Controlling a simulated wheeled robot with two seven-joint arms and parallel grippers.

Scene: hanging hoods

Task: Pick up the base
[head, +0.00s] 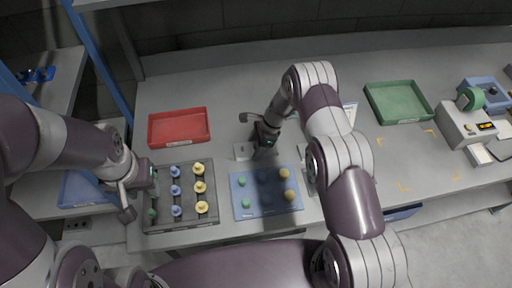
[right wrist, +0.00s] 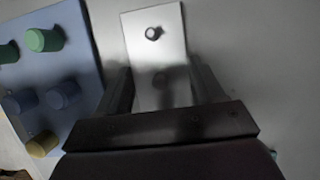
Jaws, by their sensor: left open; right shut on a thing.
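The base, a pale metal plate (right wrist: 150,55) with a short round peg (right wrist: 153,33), lies between the fingers of my right gripper (right wrist: 162,88) in the right wrist view. The fingers stand along its two long sides, and its near end is hidden by my gripper. In the head view the base (head: 242,151) shows only partly beside and under my right gripper (head: 261,149), which is shut on it. I cannot tell whether it is clear of the table. My left gripper (head: 139,188) is open at the left edge of the dark peg tray (head: 184,222), with nothing seen in it.
A blue board (head: 263,212) with green, blue and yellow pegs lies just in front of my right gripper. The dark tray holds several blue and yellow pegs. A red bin (head: 179,113) and green bin (head: 372,91) stand behind. A device (head: 465,126) stands at the right.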

